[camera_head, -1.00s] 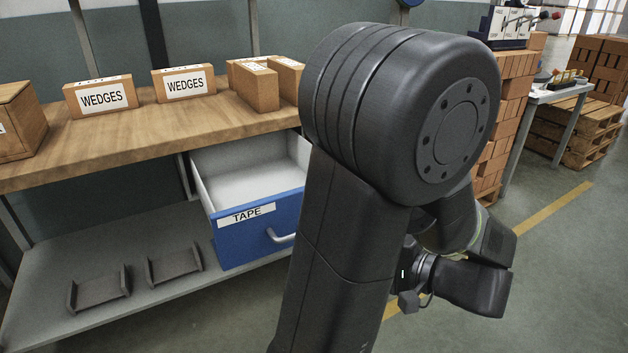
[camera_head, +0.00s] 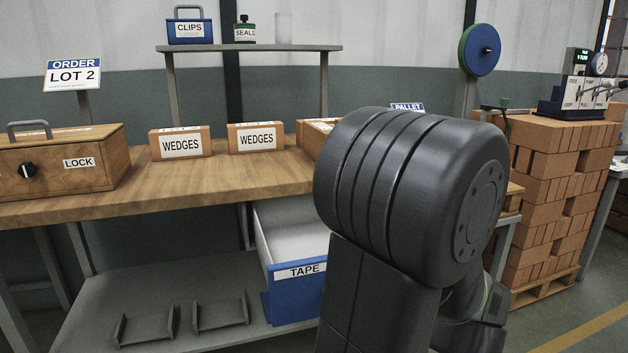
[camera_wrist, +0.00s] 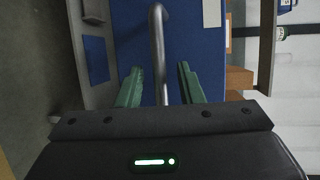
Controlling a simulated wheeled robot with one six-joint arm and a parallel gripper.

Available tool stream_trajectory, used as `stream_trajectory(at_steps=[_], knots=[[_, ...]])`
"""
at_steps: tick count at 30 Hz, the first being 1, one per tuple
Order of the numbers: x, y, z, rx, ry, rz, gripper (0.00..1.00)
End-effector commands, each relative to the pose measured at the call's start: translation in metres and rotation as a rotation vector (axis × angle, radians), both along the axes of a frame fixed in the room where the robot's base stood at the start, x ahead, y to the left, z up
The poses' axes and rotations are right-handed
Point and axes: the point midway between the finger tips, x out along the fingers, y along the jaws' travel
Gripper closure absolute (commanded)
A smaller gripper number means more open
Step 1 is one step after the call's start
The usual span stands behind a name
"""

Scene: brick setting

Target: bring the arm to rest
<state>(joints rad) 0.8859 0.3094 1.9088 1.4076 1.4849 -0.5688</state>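My arm (camera_head: 400,200) stands large in the right half of the head view, its big shoulder or elbow joint in front of the bench. My gripper is hidden there behind or below the arm. In the wrist view my gripper (camera_wrist: 160,86) is open, its two green fingers apart. The metal handle (camera_wrist: 158,50) of the blue drawer shows between the fingers, with a gap on each side. The blue TAPE drawer (camera_head: 292,297) hangs open under the bench, and its visible inside looks empty. My arm covers its right part.
The wooden bench (camera_head: 225,179) carries a LOCK box (camera_head: 62,160) and two WEDGES boxes (camera_head: 180,143) (camera_head: 255,137). Two dark cradles (camera_head: 146,327) (camera_head: 220,314) sit on the lower shelf. Stacked bricks (camera_head: 550,190) stand on a pallet at right. Floor shows at lower right.

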Motion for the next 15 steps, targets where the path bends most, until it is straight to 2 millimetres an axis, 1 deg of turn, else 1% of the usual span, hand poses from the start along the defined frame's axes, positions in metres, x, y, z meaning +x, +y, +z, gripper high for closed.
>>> stream_trajectory(at_steps=[6, 15], knots=[[0.0099, 0.0088, -0.0025, 0.0, 0.0, 0.0, 0.66], [0.0114, 0.0097, -0.0023, 0.0, 0.0, -0.001, 0.66]])
